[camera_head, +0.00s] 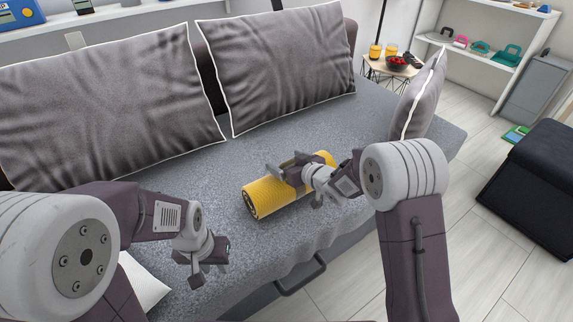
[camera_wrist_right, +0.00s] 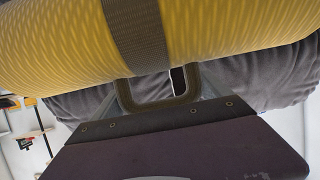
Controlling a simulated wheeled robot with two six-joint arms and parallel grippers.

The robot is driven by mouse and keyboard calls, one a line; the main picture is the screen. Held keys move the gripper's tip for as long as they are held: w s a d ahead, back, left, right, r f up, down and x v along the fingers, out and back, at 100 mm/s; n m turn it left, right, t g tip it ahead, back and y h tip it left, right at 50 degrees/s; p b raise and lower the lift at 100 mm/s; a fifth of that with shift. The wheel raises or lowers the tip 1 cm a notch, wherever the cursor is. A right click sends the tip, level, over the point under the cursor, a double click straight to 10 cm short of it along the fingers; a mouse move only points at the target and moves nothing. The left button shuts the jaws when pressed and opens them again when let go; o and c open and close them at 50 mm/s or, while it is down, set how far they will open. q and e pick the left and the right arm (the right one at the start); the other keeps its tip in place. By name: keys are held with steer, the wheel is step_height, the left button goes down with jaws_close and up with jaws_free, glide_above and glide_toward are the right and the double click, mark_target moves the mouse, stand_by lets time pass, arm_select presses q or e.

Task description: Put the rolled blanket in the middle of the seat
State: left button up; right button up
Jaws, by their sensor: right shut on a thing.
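The rolled blanket (camera_head: 270,197) is a yellow ribbed roll with a dark strap. It is at the middle to right part of the grey sofa seat (camera_head: 225,180), near the front edge. Whether it touches the seat or hangs just above it I cannot tell. My right gripper (camera_head: 296,174) is shut on the rolled blanket at its strap. In the right wrist view the roll (camera_wrist_right: 220,35) spans the top, with a dark loop handle (camera_wrist_right: 160,92) below the strap. My left gripper (camera_head: 203,272) hangs over the seat's front left, away from the roll; its jaw opening is unclear.
Two large grey cushions (camera_head: 110,105) (camera_head: 280,65) lean on the backrest, and another (camera_head: 420,95) stands at the right end. A white cushion (camera_head: 143,283) shows at lower left. A drawer handle (camera_head: 302,275) is below the seat front. A side table (camera_head: 392,70) and dark ottoman (camera_head: 535,185) stand right.

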steer(key=o, duration=1.9)
steer(key=shift+f, duration=0.1)
arm_select(q)
steer(key=shift+r, duration=0.15)
arm_select(e)
steer(key=shift+r, duration=0.3)
arm_select(q)
step_height(320, 180, up, 4)
steer(key=p, duration=0.4)
steer(key=shift+r, duration=0.1)
arm_select(e)
steer(key=v, duration=1.2)
steer(key=shift+f, duration=0.2)
